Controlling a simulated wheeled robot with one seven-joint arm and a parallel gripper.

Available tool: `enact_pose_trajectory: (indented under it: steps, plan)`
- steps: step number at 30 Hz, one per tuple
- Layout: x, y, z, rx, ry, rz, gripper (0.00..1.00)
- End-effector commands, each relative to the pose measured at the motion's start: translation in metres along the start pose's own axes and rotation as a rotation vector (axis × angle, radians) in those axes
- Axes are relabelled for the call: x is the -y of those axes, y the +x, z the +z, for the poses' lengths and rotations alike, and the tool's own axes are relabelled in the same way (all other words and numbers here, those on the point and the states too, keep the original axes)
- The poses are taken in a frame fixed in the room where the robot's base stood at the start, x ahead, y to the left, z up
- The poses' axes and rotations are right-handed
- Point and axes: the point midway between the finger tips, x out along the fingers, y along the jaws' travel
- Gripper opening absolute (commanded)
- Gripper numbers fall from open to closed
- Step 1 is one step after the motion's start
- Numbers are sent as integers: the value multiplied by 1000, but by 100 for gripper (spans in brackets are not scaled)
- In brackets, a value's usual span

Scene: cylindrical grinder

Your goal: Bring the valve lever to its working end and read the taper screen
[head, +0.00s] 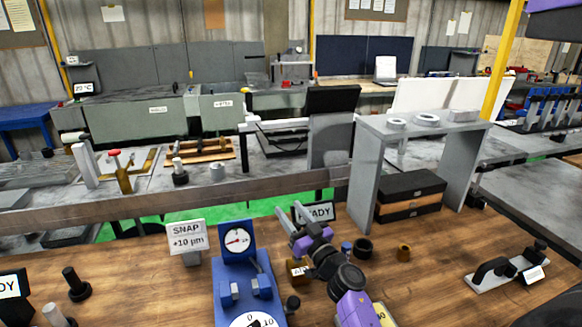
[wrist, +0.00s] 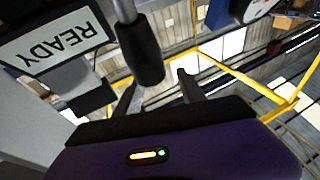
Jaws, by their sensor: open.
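My gripper (wrist: 157,88) is open in the wrist view, its two dark fingers apart. A lever with a metal rod and black cylindrical grip (wrist: 146,60) hangs in the gap between the fingertips; I see no finger closed on it. Whether it is the valve lever I cannot tell. In the head view my gripper (head: 297,218) is raised over the bench beside a READY sign (head: 320,211), partly hiding it. That sign shows upside down in the wrist view (wrist: 58,40). No screen is recognisable as the taper screen.
A blue gauge stand (head: 240,272) with a dial stands just left of my arm, by a SNAP +10 µm card (head: 187,236). A grey bridge stand (head: 362,175) is behind right. The right bench is mostly clear before a black-handled fixture (head: 505,268).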

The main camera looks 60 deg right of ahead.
Motion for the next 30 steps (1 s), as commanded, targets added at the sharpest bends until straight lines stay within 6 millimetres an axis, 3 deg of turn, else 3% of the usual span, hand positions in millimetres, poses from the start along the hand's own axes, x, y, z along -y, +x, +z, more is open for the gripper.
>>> enact_pose_trajectory:
  steps: [1,18,30]
  plan:
    - [2,5,-19,-2,-1,-1,47]
    - [8,31,-124,-1,-1,-1,47]
    - [9,36,-147,0,-1,-1,47]
